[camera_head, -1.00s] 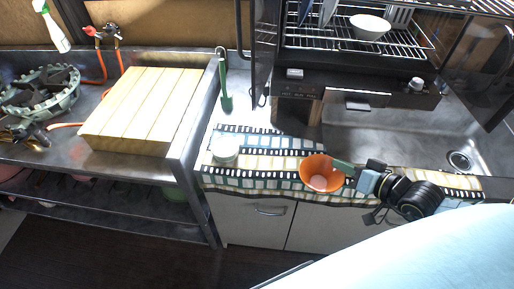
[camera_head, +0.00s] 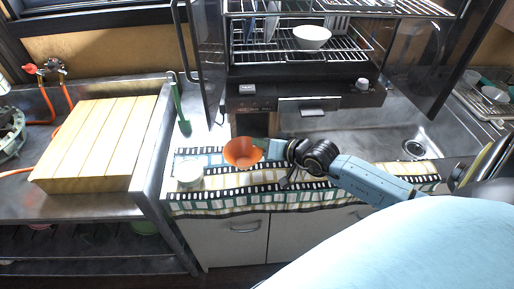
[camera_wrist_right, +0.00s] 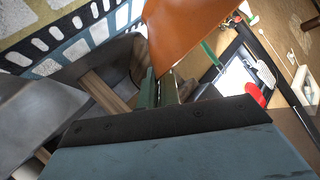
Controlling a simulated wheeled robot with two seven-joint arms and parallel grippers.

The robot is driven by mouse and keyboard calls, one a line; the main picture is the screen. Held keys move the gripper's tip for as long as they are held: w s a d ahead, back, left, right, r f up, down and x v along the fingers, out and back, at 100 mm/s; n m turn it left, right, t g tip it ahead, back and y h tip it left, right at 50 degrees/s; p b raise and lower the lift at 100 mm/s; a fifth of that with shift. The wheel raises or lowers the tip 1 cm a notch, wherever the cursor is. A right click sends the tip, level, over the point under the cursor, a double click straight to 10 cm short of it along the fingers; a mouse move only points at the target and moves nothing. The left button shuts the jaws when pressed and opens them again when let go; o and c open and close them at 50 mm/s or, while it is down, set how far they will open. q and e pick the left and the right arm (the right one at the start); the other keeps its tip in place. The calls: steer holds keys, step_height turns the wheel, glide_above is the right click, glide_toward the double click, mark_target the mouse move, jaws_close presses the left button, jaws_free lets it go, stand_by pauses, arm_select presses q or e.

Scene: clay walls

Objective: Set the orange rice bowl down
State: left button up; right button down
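The orange rice bowl (camera_head: 242,153) is over the back part of the film-strip patterned mat (camera_head: 235,203) in the head view, tilted with its opening toward the camera. My right gripper (camera_head: 262,146) comes in from the right, shut on the bowl's rim. In the right wrist view the bowl (camera_wrist_right: 190,28) shows as a large orange surface at the green fingertips (camera_wrist_right: 162,88). Whether the bowl's base touches the mat cannot be told. My left gripper is not in view.
A pale round container (camera_head: 189,176) stands on the mat, left of the bowl. Behind are a dish cabinet with a white bowl (camera_head: 311,37) on its rack and a metal sink (camera_head: 412,148). A wooden slatted board (camera_head: 95,143) lies on the left counter.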

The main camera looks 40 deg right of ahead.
mark_target(257, 149)
steer(key=shift+w+a, duration=0.15)
steer(key=shift+w, duration=0.45)
steer(key=shift+w+f, duration=0.15)
steer(key=shift+f, duration=0.75)
steer(key=shift+w+f, duration=0.15)
steer(key=shift+f, duration=0.7)
steer(key=shift+a+f+b, duration=0.1)
steer(key=shift+b, duration=0.25)
steer(key=c, duration=1.6)
jaws_free()
